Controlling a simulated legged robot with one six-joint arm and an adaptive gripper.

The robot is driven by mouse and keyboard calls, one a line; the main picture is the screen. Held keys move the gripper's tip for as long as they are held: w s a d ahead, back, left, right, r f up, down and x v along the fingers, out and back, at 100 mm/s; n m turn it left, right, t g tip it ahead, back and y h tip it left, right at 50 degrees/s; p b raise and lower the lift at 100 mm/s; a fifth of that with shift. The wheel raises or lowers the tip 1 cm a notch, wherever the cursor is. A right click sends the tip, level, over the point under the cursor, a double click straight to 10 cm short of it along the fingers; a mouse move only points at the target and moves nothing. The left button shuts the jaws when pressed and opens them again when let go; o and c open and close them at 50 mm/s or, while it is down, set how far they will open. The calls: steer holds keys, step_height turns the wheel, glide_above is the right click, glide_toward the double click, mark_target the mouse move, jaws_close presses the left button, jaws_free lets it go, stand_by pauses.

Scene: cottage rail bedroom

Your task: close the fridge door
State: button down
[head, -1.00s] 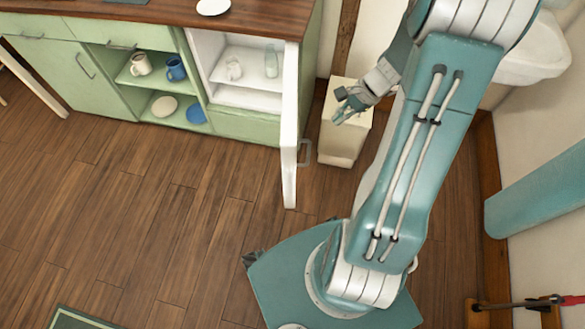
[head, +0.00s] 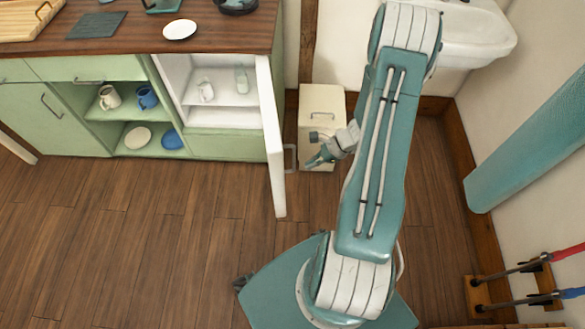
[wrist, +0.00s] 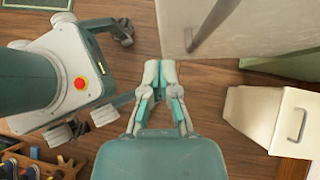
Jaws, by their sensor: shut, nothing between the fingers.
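The white fridge door (head: 271,135) stands wide open, swung out toward me from the right side of the fridge (head: 222,88) in the green counter. Its handle (head: 290,158) is on the outer, right-hand face. A white cup and a clear bottle show inside the fridge. My gripper (head: 312,163) is shut and empty, to the right of the door, close to the handle but apart from it in the picture. In the wrist view my gripper (wrist: 161,68) points toward the door (wrist: 235,25), just left of its handle (wrist: 212,25).
A cream bin or box (head: 322,100) with a handle stands behind my gripper; it also shows in the wrist view (wrist: 265,118). Open shelves (head: 135,100) with mugs and plates are left of the fridge. A white basin (head: 470,35) is at right. The wooden floor (head: 130,220) left of the door is clear.

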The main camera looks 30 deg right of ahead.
steer(key=w+a+f, duration=0.1)
steer(key=w+a, duration=0.1)
steer(key=a, duration=0.3)
steer(key=shift+a+f, duration=0.2)
steer(key=shift+f, duration=0.15)
steer(key=shift+w, duration=0.2)
